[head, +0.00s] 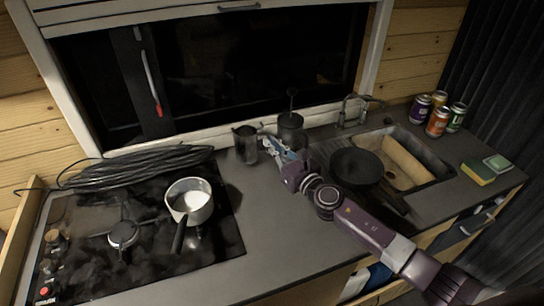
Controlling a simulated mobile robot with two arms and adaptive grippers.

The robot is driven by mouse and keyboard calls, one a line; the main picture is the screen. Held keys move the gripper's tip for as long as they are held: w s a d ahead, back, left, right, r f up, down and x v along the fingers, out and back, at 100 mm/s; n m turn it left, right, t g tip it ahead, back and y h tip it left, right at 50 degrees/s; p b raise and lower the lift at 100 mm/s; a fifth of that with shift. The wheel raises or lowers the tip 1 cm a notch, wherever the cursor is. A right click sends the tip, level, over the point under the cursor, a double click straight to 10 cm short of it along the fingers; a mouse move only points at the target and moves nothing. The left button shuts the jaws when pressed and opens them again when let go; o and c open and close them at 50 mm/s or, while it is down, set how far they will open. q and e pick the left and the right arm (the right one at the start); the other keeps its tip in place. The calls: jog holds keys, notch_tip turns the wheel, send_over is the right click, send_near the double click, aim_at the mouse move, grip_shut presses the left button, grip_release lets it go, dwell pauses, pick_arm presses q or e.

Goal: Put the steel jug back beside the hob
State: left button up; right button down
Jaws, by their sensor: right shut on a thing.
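The steel jug (245,146), dark grey and upright, is at the back of the counter, to the right of the black hob (215,250) and a little apart from its edge. My right gripper (270,146) is at the jug's right side, shut on it where its handle is; the fingers partly hide the handle. I cannot tell whether the jug's base touches the counter. My left gripper is out of view.
A saucepan (190,204) with white contents stands on the hob. A coiled black cable (135,166) lies behind it. A dark pot (291,131) stands just right of the jug. A black pan (356,167) is by the sink (436,166). The counter's front middle (270,225) is clear.

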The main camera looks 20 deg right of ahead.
jog(key=shift+f+b, duration=0.75)
jog(key=shift+f, duration=0.85)
jog(key=shift+f, duration=0.15)
jog(key=c, duration=2.1)
grip_release()
jog(key=shift+r, duration=0.25)
jog(key=v, duration=0.5)
jog(key=b+v, duration=0.1)
jog(key=v, duration=0.4)
jog(key=shift+s+d+f, duration=0.15)
jog(key=shift+s+f, duration=0.1)
jog(key=shift+s, duration=0.1)
jog(key=shift+s+d+r, duration=0.15)
jog(key=shift+s, duration=0.5)
